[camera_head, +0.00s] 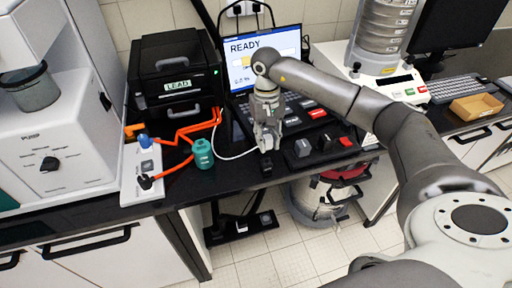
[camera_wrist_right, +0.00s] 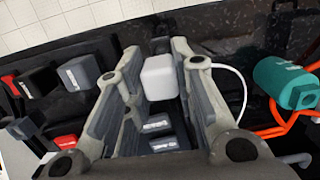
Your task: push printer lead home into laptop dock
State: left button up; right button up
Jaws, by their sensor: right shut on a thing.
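My right gripper (camera_head: 267,143) comes down over the black bench in the head view, in front of the laptop (camera_head: 262,62). It is shut on the white plug (camera_wrist_right: 160,78) of the printer lead. The plug sits between the fingers in the right wrist view, and the thin white lead (camera_head: 238,155) curves away towards the black printer (camera_head: 176,75). Small dark blocks with grey labels (camera_wrist_right: 157,125) lie between the fingers in the wrist view. A dark block (camera_head: 267,168) stands below the gripper at the bench front. I cannot tell which part is the dock's socket, or whether the plug touches it.
A sieve shaker (camera_head: 383,50) and cardboard tray (camera_head: 476,108) are farther right.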

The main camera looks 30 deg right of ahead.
jog(key=shift+w+d+f, duration=0.2)
jog(key=shift+w+f, duration=0.05)
jog(key=shift+w, duration=0.1)
jog(key=shift+s+f+b, duration=0.2)
jog(key=shift+f+b, duration=0.2)
jog(key=shift+f, duration=0.65)
notch_tip(320, 180, down, 2)
jog(key=shift+f+b, duration=0.25)
jog(key=shift+b, duration=0.5)
pick_arm(q)
jog(key=shift+w+d+f+t, duration=0.15)
jog(key=shift+w+f+t, duration=0.15)
jog(key=shift+w+f, duration=1.1)
pick_arm(e)
jog(key=shift+w+f, duration=0.1)
jog(key=shift+f, duration=0.45)
pick_arm(q)
jog(key=shift+r, duration=0.1)
jog(key=shift+s+f+b, duration=0.15)
jog(key=shift+f+b, duration=0.15)
jog(key=shift+b, duration=0.2)
jog(key=shift+f+b, duration=0.6)
jog(key=shift+b, duration=0.05)
jog(key=shift+f+b, duration=0.45)
jog(key=shift+f, duration=0.05)
pick_arm(e)
jog(key=shift+f, duration=0.45)
